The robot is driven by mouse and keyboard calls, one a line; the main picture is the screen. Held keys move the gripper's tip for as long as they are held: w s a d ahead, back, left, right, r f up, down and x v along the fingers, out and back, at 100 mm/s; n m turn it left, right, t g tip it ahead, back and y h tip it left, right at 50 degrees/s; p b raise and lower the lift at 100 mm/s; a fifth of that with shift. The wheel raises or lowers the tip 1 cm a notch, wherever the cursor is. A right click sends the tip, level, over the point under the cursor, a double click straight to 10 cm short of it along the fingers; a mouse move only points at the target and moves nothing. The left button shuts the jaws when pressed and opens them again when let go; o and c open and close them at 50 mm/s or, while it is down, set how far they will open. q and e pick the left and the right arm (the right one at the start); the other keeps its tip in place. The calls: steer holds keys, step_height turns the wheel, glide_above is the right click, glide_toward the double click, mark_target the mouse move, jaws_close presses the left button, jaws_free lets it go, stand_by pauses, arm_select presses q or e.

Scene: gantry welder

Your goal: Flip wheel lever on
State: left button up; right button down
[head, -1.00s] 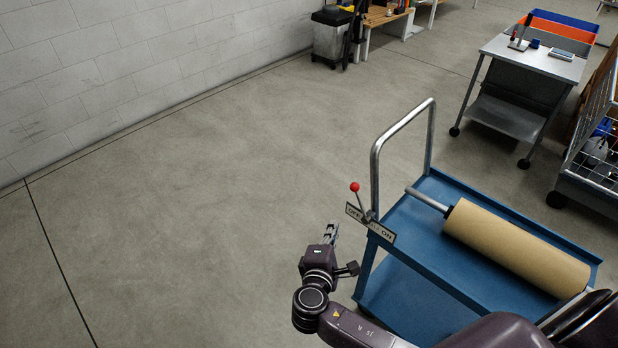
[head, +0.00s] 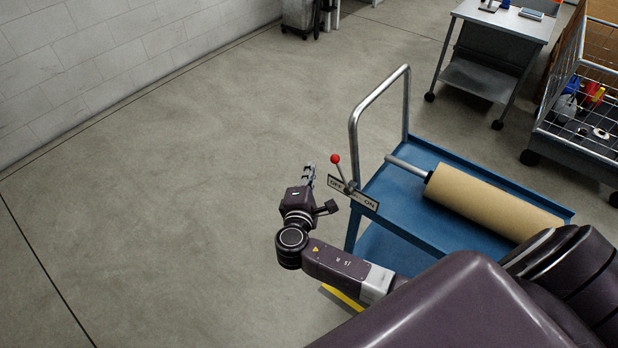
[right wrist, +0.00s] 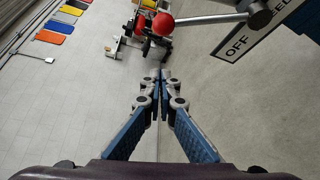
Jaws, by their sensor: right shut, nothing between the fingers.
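The wheel lever (head: 341,174) is a thin metal rod with a red ball knob (head: 336,159). It stands on a label plate (head: 365,201) reading OFF at left and ON at right, on the blue cart's handle side. The lever leans to the OFF side. My right gripper (head: 309,170) is shut and empty, just left of the lever and apart from it. In the right wrist view, the shut fingertips (right wrist: 160,76) point toward the red knob (right wrist: 163,24), with the OFF end of the plate (right wrist: 238,42) at upper right. My left gripper is not in view.
The blue cart (head: 440,152) has a tall metal handle (head: 354,135) and carries a brown roll (head: 490,200). A grey table (head: 500,30) and a wire cage cart (head: 580,140) stand behind at right. Open floor (head: 180,200) lies left of the gripper.

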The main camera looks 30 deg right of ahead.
mark_target(340, 172)
steer(key=d, duration=0.1)
steer(key=d+p, duration=0.1)
steer(key=d, duration=0.1)
steer(key=d+p, duration=0.1)
steer(key=shift+s+d+r, duration=0.15)
steer(key=shift+r, duration=0.15)
steer(key=shift+s, duration=0.15)
